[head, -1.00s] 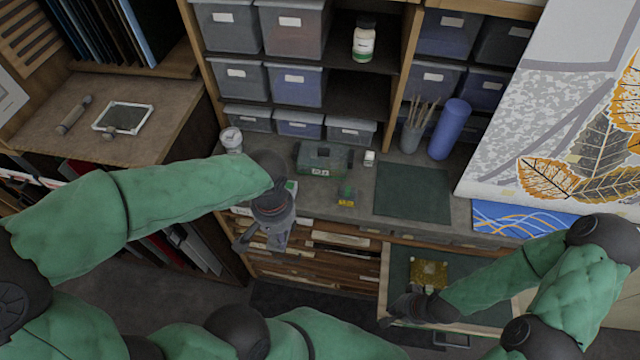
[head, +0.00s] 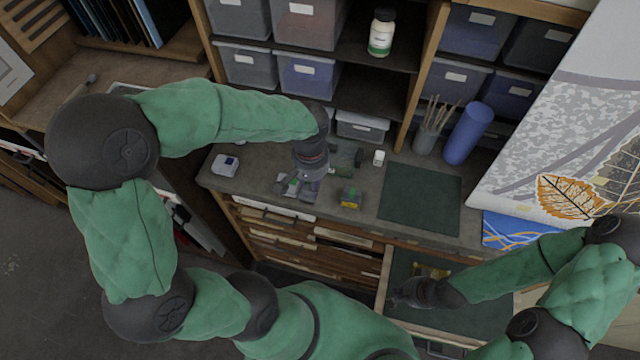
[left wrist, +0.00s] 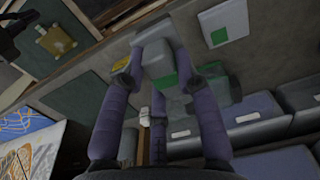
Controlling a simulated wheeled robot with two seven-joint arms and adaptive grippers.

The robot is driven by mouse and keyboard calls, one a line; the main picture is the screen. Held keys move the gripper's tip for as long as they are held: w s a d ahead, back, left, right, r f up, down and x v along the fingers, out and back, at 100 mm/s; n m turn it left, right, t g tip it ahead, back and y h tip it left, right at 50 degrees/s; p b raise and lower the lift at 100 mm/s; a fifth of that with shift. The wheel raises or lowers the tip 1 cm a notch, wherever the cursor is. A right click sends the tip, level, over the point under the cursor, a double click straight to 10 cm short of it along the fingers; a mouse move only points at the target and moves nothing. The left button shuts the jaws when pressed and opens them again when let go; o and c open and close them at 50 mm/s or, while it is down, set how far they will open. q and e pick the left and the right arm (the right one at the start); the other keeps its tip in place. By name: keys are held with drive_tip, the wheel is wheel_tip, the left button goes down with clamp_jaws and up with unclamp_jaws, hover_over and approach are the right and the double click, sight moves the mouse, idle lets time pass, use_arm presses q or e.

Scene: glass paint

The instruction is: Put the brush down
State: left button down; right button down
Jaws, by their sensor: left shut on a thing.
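My left gripper (head: 298,188) is over the grey counter (head: 250,192), near its front edge. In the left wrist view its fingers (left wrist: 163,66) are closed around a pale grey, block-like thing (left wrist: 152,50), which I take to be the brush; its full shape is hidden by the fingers. I cannot tell whether it touches the counter. My right gripper (head: 405,292) is low at the left side of an open drawer (head: 385,275); its jaws are too small and dark to read.
A small green and yellow thing (head: 350,198) stands right of my left gripper. A pale box (head: 225,165) is to the left. A green mat (head: 420,198), a pot of brushes (head: 428,138) and a blue roll (head: 468,133) are further right. Shelf bins (head: 310,75) rise behind.

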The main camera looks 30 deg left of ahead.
use_arm(q)
drive_tip(key=shift+w+a+f, duration=0.1)
drive_tip(key=shift+w+f, duration=0.7)
drive_tip(key=shift+f, duration=0.7)
drive_tip(key=shift+w+a+f, duration=0.1)
drive_tip(key=shift+w+f, duration=0.7)
drive_tip(key=shift+f, duration=0.75)
drive_tip(key=shift+w+f, duration=0.8)
drive_tip(key=shift+f, duration=0.7)
drive_tip(key=shift+s+b, duration=0.1)
drive_tip(key=shift+b, duration=0.3)
drive_tip(key=c, duration=0.9)
unclamp_jaws()
drive_tip(key=shift+f, duration=0.1)
wheel_tip(320, 180, up, 12)
drive_tip(key=shift+r+p, duration=0.2)
drive_tip(key=shift+p, duration=0.35)
